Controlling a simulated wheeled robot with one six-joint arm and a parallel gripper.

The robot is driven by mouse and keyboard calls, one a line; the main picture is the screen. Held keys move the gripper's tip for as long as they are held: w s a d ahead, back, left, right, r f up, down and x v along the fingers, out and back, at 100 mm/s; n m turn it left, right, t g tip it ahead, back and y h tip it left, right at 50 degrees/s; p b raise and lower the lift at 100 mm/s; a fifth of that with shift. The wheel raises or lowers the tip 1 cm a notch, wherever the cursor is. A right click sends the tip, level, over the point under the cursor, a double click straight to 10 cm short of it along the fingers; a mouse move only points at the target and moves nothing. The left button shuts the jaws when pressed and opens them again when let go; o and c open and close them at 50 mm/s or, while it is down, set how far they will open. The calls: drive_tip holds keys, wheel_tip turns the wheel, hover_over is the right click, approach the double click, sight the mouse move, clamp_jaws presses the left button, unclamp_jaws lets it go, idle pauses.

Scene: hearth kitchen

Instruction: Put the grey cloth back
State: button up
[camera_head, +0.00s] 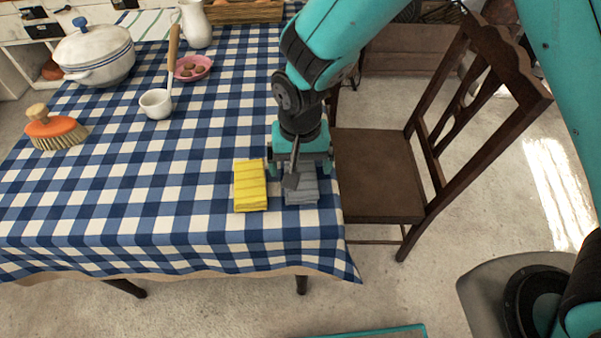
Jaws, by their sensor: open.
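The grey cloth (302,196) lies folded on the checked tablecloth near the table's right edge. A folded yellow cloth (250,186) lies just left of it. My gripper (301,178) points down over the grey cloth with its jaws open. It hides the far part of the cloth. I cannot tell how far above the cloth the fingertips are.
The table (150,215) has free room at its front left. A brush (56,131), a white pot (97,55), a white ladle (156,103), a pink dish (192,68) and a white jug (195,24) stand farther back. A wooden chair (378,180) stands close at the right.

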drive_tip(key=s+d+r+n+y, duration=0.1)
drive_tip(key=s+d+r, duration=0.15)
drive_tip(key=r, duration=0.55)
drive_tip(key=s+d+r+n+y, duration=0.15)
drive_tip(key=d+r, duration=0.25)
drive_tip(key=r, duration=0.4)
drive_tip(key=s+d+r+n+y, duration=0.1)
drive_tip(key=s+d+r+n, duration=0.1)
drive_tip(key=s, duration=0.4)
drive_tip(key=s+d+r+n, duration=0.3)
drive_tip(key=s, duration=0.3)
drive_tip(key=shift+r+y, duration=0.35)
drive_tip(key=shift+r, duration=0.05)
